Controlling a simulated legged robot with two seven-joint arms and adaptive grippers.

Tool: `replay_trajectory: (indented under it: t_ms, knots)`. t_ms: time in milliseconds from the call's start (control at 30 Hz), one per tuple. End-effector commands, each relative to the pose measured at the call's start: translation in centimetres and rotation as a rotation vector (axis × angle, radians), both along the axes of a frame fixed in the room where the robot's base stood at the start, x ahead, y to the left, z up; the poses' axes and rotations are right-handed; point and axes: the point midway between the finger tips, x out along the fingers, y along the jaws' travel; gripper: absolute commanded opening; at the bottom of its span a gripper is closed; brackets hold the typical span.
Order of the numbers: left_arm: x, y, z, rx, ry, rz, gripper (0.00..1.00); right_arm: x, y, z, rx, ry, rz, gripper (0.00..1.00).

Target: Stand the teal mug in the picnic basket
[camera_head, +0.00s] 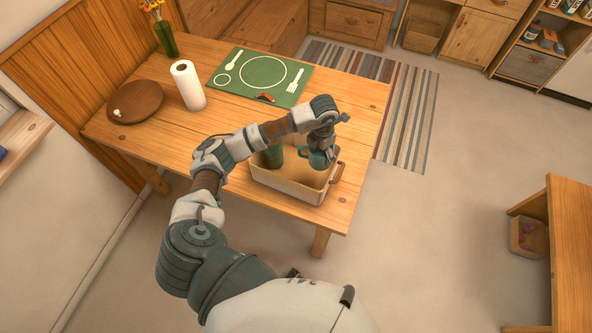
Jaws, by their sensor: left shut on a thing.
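The teal mug (317,160) is held by my left gripper (323,151), which is shut on it. The mug hangs over the right part of the picnic basket (288,190), and I cannot tell if it touches the basket floor. The basket is pale and woven, with a brown handle (337,173) at its right end, and stands at the table's front edge. A dark green object (273,156) stands in the left part of the basket, partly hidden by my left arm. My right gripper is not in view.
The wooden table (350,110) also bears a paper towel roll (189,87), a round brown board (136,102), a green place mat (260,75) with a red-brown item on it, and a flower vase (165,38) behind. The table's right end is clear.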

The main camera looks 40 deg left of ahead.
Motion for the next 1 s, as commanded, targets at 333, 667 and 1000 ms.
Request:
replay_trajectory:
  t_ms: [333, 667, 1000]
  knots:
    - [-0.2, 3.3, -2.7, 0.0, 0.03, 1.058, 0.28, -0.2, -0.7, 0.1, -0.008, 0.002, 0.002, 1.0]
    - [-0.4, 4.1, -6.3, 0.005, 0.039, 1.309, 0.28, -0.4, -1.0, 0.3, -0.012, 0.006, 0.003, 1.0]
    - [-0.3, 4.1, -10.4, 0.004, 0.037, 1.304, 0.28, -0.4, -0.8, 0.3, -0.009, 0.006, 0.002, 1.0]
